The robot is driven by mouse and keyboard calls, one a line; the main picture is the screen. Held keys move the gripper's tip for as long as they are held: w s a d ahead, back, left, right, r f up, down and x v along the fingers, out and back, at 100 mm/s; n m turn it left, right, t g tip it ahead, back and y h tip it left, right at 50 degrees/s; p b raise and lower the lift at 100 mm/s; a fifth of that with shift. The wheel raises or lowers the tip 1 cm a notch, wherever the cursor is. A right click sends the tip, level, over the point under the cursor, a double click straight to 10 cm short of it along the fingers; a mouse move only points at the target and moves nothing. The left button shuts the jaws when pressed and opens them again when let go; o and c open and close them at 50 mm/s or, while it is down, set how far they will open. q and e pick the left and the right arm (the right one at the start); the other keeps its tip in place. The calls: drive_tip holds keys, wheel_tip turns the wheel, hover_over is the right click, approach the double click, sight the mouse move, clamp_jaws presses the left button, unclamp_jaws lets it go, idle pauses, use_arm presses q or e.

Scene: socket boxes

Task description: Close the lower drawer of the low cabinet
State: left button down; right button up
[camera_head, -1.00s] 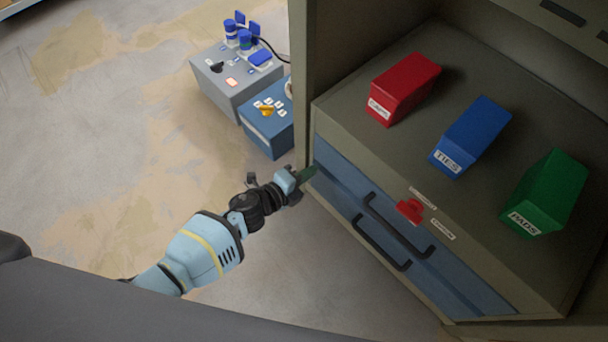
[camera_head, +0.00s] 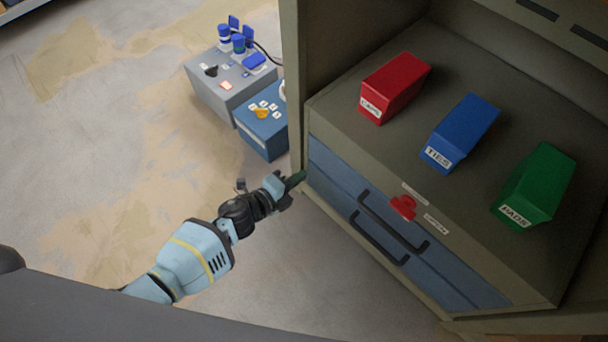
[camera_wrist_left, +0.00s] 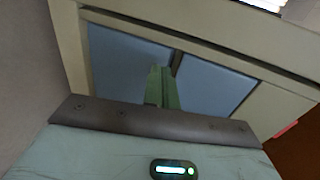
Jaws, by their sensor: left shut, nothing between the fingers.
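The low cabinet (camera_head: 330,112) stands at the right with two blue drawer fronts, each with a black bar handle. The upper drawer (camera_head: 335,166) looks shut. The lower drawer (camera_head: 330,193) looks flush or nearly flush with the frame; a small gap cannot be ruled out. My left gripper (camera_head: 297,179) is shut and empty, its green fingertips at the left end of the drawer fronts. In the left wrist view the green fingers (camera_wrist_left: 162,88) point at the blue fronts, with a dark seam beside them; contact cannot be told. My right gripper is out of view.
Red (camera_head: 395,85), blue (camera_head: 461,132) and green (camera_head: 535,185) labelled boxes stand on the cabinet top. Grey (camera_head: 230,88) and blue (camera_head: 263,135) socket boxes stand behind my gripper. The floor at left is clear.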

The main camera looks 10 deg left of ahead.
use_arm(q)
drive_tip(key=p+v, duration=0.4)
drive_tip(key=v, duration=0.7)
drive_tip(key=shift+f, duration=0.1)
